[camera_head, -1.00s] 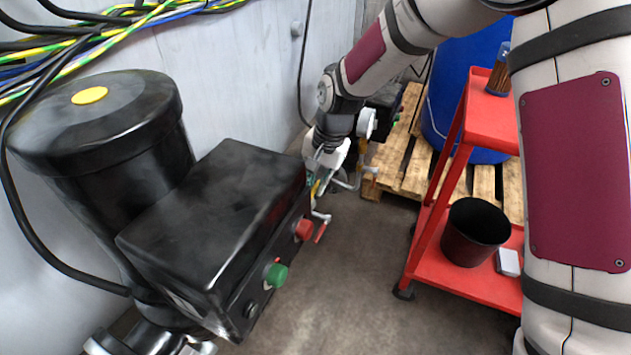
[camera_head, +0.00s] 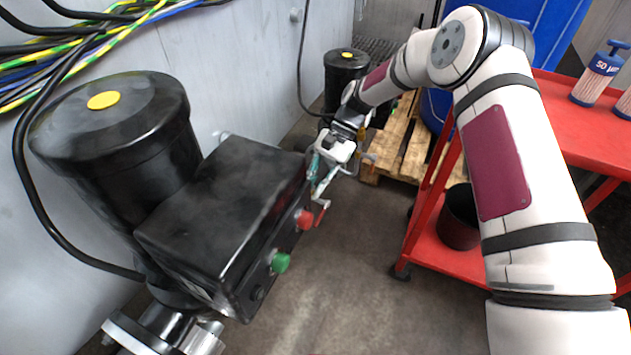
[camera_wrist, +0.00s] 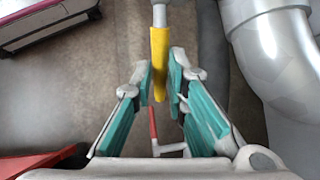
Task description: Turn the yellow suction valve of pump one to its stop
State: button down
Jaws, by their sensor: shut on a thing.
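The yellow valve handle (camera_wrist: 158,50) runs down the middle of the wrist view, from a metal stem at the top. My gripper (camera_wrist: 163,82) has its teal fingers on both sides of the handle's lower end and is shut on it. In the head view my gripper (camera_head: 318,172) is beyond the far end of the black control box (camera_head: 215,205), which stands against the black pump motor (camera_head: 125,130) with a yellow cap. The handle is mostly hidden there by the box and my gripper.
A red lever (camera_wrist: 153,122) lies below the fingers; it also shows beside the box (camera_head: 321,213). A red cart (camera_head: 445,255) with a black bucket (camera_head: 459,220) stands right of a wooden pallet (camera_head: 395,150). Grey pipe (camera_wrist: 275,50) lies right of the handle. The floor between box and cart is clear.

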jog(key=shift+s+f+g, duration=0.1)
jog(key=shift+f+g, duration=0.2)
jog(key=shift+y, duration=0.3)
jog(key=c, duration=1.6)
grip_release()
jog(key=shift+v, duration=3.75)
jog(key=shift+a, duration=0.1)
